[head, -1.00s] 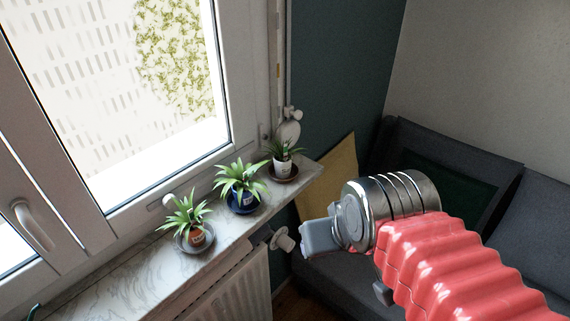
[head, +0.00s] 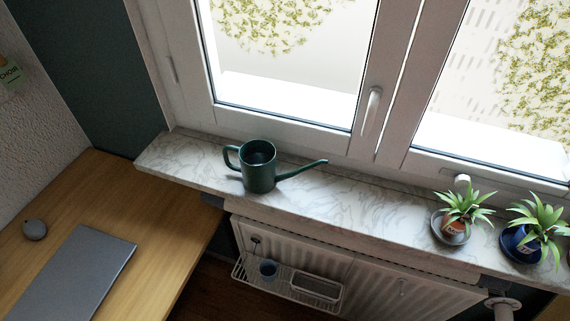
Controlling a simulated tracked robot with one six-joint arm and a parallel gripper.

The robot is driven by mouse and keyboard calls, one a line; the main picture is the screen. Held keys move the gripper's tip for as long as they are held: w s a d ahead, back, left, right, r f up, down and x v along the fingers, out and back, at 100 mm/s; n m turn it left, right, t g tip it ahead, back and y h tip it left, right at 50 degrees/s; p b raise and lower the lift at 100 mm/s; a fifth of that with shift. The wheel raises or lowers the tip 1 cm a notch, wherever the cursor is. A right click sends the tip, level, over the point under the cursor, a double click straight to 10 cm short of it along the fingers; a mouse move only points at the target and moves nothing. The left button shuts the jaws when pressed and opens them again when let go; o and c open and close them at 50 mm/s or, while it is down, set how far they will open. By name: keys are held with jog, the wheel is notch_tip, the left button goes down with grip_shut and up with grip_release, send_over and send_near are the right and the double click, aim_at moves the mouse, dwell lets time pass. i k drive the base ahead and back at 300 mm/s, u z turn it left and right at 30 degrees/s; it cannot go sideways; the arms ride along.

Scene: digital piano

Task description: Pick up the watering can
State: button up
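A dark green watering can (head: 259,172) stands upright on the left part of the marble windowsill (head: 345,198). Its handle loops out to the left and its thin spout points right. Its open top shows. My gripper is not in view now, and nothing touches the can.
A radiator (head: 375,283) with a small rack hangs below. A wooden desk (head: 60,220) with a closed laptop (head: 73,275) is at left. A window handle (head: 371,108) juts out above the sill.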

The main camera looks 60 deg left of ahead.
aim_at(258, 159)
jog(key=u, duration=4.05)
